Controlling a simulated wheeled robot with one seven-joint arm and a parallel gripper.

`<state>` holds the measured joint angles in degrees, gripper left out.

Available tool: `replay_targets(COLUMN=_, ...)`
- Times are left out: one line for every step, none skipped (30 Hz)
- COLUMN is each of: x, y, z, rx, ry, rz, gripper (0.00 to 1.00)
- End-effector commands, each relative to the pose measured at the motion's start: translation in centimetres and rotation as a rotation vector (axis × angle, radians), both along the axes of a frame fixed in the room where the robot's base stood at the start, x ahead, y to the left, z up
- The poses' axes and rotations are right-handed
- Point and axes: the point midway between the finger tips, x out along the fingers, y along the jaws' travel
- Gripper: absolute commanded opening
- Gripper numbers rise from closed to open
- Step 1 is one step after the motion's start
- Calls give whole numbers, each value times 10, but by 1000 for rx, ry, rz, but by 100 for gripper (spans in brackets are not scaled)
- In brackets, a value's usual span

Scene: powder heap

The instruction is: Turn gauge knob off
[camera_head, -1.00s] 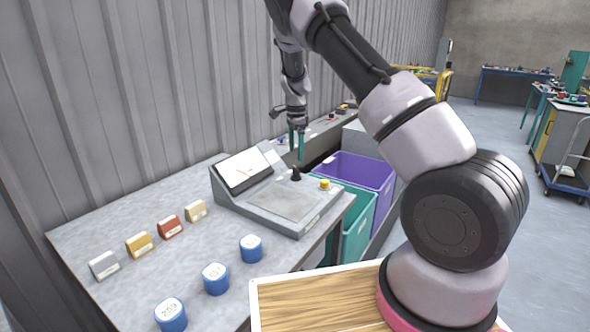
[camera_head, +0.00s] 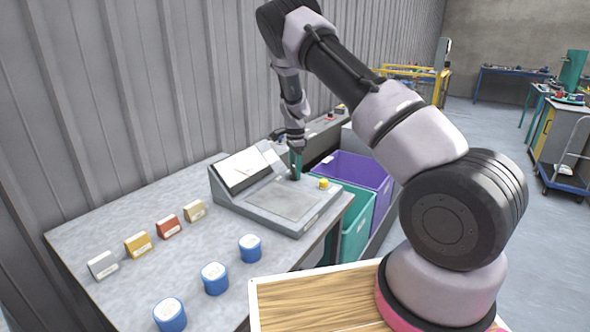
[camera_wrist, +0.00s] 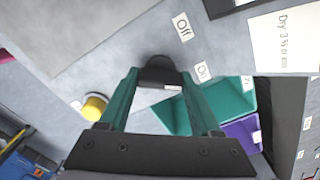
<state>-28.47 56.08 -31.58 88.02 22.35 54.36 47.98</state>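The gauge box (camera_head: 240,197) is a grey console on the workbench, with a sloped white dial face (camera_head: 243,170). Its black knob (camera_wrist: 158,70) sits between my teal fingertips in the wrist view, with a small white mark on its side. An "Off" label (camera_wrist: 183,27) and an "On" label (camera_wrist: 203,72) lie beside it; the white mark is on the "On" label's side. My gripper (camera_head: 295,165) points down at the knob from above, with one finger on each side. The fingers look apart, and firm contact cannot be made out. In the head view the fingers largely hide the knob.
A yellow button (camera_head: 324,183) is on the console near the knob and also shows in the wrist view (camera_wrist: 94,107). Purple (camera_head: 350,168) and teal (camera_head: 357,222) bins stand to the right. Small boxes and blue-sided containers (camera_head: 214,278) occupy the bench's front. A corrugated wall is behind.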

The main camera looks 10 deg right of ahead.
Motion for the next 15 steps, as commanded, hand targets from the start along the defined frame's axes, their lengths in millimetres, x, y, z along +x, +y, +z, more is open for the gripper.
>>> replay_targets(x=0, y=0, z=0, rx=0, ry=0, rz=0, gripper=15)
replay_targets(x=0, y=0, z=0, rx=0, ry=0, rz=0, gripper=9)
replay_targets(x=0, y=0, z=0, rx=0, ry=0, rz=0, gripper=9)
replay_targets(x=0, y=0, z=0, rx=0, ry=0, rz=1, gripper=9)
replay_targets(x=0, y=0, z=0, rx=0, ry=0, rz=2, gripper=9)
replay_targets(x=0, y=0, z=0, rx=0, ry=0, rz=5, gripper=9)
replay_targets(x=0, y=0, z=0, rx=0, ry=-1, rz=9, gripper=9)
replay_targets(x=0, y=0, z=0, rx=0, ry=0, rz=13, gripper=9)
replay_targets(x=0, y=0, z=0, rx=0, ry=0, rz=21, gripper=9)
replay_targets(x=0, y=0, z=0, rx=0, ry=0, rz=30, gripper=9)
replay_targets(x=0, y=0, z=0, rx=0, ry=-1, rz=40, gripper=9)
replay_targets(x=0, y=0, z=0, rx=0, ry=-1, rz=56, gripper=9)
replay_targets(x=0, y=0, z=0, rx=0, ry=-1, rz=68, gripper=9)
replay_targets(x=0, y=0, z=1, rx=0, ry=-1, rz=83, gripper=9)
replay_targets(x=0, y=0, z=1, rx=1, ry=-1, rz=107, gripper=9)
